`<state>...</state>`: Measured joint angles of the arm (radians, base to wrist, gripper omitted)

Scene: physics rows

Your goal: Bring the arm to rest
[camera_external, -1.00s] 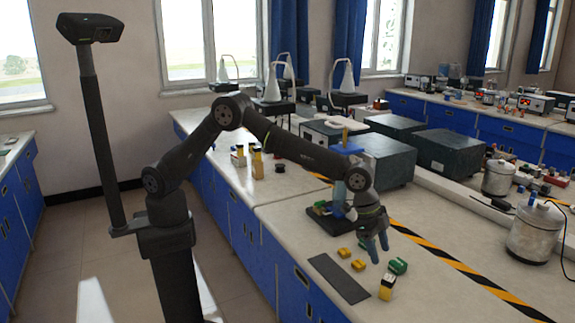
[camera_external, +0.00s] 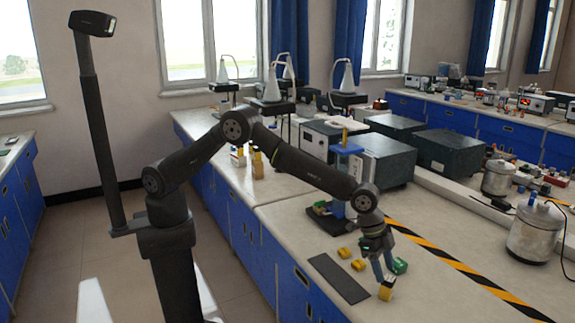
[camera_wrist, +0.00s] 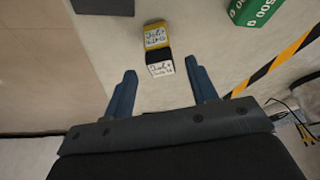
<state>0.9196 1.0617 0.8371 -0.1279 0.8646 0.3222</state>
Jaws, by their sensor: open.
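My gripper (camera_external: 384,276) is low over the bench, close to a small yellow block with a white label (camera_external: 386,288) in the outside view. In the wrist view my gripper (camera_wrist: 163,92) has its two blue fingers wide apart with nothing between them. The labelled yellow and black block (camera_wrist: 157,48) lies just beyond the fingertips there. From the outside view alone I cannot tell whether the fingers touch it.
A green block (camera_external: 400,266) lies right of my gripper. Yellow blocks (camera_external: 345,253) lie to the left, near a dark flat mat (camera_external: 338,278). A blue stand (camera_external: 340,190) is behind. Striped tape (camera_external: 450,262) crosses the bench; a metal pot (camera_external: 533,236) stands at right.

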